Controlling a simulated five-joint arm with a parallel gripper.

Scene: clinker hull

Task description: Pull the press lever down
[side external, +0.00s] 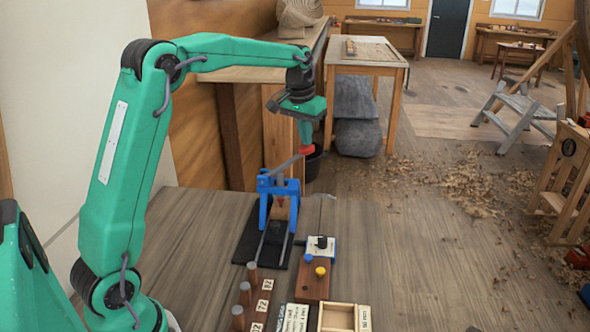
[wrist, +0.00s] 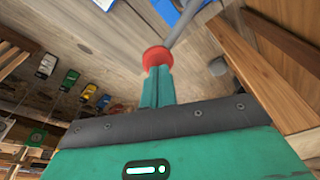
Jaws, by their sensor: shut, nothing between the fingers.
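The press (side external: 266,190) has a blue frame on a black base (side external: 247,243) on the wooden bench. Its grey lever (side external: 285,165) slants up to the right and ends in a red knob (side external: 307,149). In the wrist view the red knob (wrist: 157,56) sits at the tips of my green fingers, with the grey lever (wrist: 186,24) running up and right from it. My gripper (side external: 305,142) is shut and empty, pointing down directly above the knob. The fingertips meet or nearly meet the knob; I cannot tell if they touch.
In front of the press are a white block with a black knob (side external: 320,245), a brown box with blue and yellow buttons (side external: 313,282), a peg board (side external: 262,300) and a small wooden tray (side external: 337,317). A dark bucket (side external: 313,165) stands behind the bench. Space right of the press is clear.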

